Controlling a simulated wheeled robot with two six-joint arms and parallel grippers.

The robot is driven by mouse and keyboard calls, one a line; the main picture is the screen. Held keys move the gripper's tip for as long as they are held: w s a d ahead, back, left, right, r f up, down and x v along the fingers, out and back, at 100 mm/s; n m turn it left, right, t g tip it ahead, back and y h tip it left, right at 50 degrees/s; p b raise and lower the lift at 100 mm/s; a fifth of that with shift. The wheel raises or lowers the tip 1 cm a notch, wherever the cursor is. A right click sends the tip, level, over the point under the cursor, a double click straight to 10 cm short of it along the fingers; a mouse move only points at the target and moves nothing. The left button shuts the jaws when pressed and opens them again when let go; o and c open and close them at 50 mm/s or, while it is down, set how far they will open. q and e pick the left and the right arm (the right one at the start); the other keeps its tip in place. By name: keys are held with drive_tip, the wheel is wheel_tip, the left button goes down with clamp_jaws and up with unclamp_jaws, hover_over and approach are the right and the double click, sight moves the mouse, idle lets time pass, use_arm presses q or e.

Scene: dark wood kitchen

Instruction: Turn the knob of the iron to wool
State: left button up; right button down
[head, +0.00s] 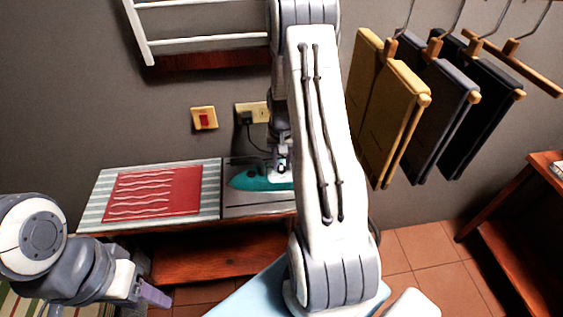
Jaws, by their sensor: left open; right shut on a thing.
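The iron (255,178) is teal with a light soleplate and sits on the grey plate at the right end of the ironing surface, its tip to the left. My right gripper (281,166) is at the top of the iron, shut on what seems to be its knob. The knob is too small and too covered to make out, and its setting cannot be read. My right arm hides the rear of the iron. My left gripper (150,294) is open and empty at the lower left, well away from the iron.
A red cloth (155,191) with wavy white lines lies on the striped board (208,203) left of the iron. A red switch (204,118) and a socket (246,112) with a plugged cord are on the wall. Trousers (385,105) hang at the right.

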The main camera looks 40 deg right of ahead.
sight(281, 164)
drive_tip(key=m, duration=0.5)
drive_tip(key=shift+m, duration=2.3)
drive_tip(key=c, duration=0.6)
unclamp_jaws()
drive_tip(key=shift+o, duration=0.2)
wheel_tip(281, 164, up, 11)
drive_tip(key=shift+f+b, duration=0.2)
drive_tip(key=shift+b, duration=0.2)
